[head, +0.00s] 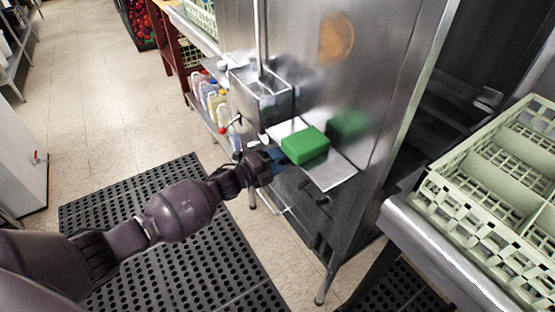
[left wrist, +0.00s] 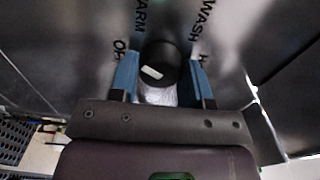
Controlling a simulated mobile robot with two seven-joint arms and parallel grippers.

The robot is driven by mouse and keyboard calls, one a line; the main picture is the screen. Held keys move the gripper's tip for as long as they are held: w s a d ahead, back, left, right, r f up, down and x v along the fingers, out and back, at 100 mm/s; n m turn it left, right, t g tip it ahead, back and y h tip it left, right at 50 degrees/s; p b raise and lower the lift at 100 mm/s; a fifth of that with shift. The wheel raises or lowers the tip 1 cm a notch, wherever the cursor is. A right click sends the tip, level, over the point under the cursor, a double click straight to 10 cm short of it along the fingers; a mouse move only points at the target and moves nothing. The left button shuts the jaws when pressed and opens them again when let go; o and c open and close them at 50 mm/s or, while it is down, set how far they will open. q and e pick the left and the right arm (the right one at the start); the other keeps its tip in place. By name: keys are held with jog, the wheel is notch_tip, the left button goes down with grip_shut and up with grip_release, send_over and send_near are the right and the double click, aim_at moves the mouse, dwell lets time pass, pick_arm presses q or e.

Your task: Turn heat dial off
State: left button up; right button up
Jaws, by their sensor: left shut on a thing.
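The heat dial (left wrist: 160,60) is a round black knob with a white mark, on the steel panel in the left wrist view. The mark sits at the dial's lower left in that view. Partly readable lettering such as "WASH" and "ARM" surrounds it. My left gripper (left wrist: 163,80) has its blue fingers on both sides of the dial and is shut on it. In the head view my left gripper (head: 272,157) is at the machine's front, beside a steel shelf, and the dial cannot be made out there. My right gripper is not in view.
A steel box (head: 262,100) is mounted just above. Several bottles (head: 212,100) stand on a rack behind. A pale green dish rack (head: 490,180) rests on the right counter.

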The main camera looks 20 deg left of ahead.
pick_arm(q)
jog(key=n+p, duration=0.1)
jog(key=n, duration=0.4)
jog(key=shift+n, duration=0.3)
dwell(0.5)
jog(key=o, duration=0.9)
